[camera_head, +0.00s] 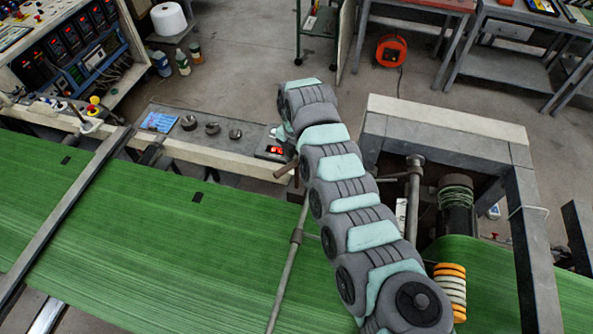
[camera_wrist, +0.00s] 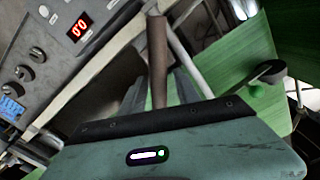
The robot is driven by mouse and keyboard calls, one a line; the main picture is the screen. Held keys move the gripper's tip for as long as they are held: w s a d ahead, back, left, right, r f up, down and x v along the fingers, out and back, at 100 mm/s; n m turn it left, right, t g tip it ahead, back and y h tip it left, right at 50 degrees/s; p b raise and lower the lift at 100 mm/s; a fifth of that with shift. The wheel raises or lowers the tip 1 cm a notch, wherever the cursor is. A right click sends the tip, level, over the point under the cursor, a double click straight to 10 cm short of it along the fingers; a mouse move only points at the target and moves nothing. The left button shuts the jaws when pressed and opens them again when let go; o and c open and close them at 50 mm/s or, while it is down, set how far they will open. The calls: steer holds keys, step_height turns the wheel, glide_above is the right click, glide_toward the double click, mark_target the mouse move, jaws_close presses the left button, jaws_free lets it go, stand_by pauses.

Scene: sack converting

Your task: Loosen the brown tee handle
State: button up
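The brown tee handle (camera_head: 287,168) sits at the upper end of a thin grey rod beside the green web, near the tip of my arm. In the wrist view the brown bar of the handle (camera_wrist: 158,58) stands upright in the picture. Its lower end is hidden behind the dark front edge of my gripper (camera_wrist: 160,128). In the head view my gripper (camera_head: 284,133) is small and partly covered by my arm.
The green web (camera_head: 150,225) runs beneath my arm. A grey frame (camera_head: 440,135) stands to the right. A black lever knob (camera_wrist: 267,70) shows at right in the wrist view.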

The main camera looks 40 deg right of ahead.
glide_above(297, 186)
steer(key=shift+w+d+f, duration=0.15)
steer(key=shift+f, duration=1.05)
steer(key=shift+w+d+f, duration=0.1)
steer(key=shift+w+f, duration=0.05)
steer(key=shift+f, duration=1.05)
jaws_close()
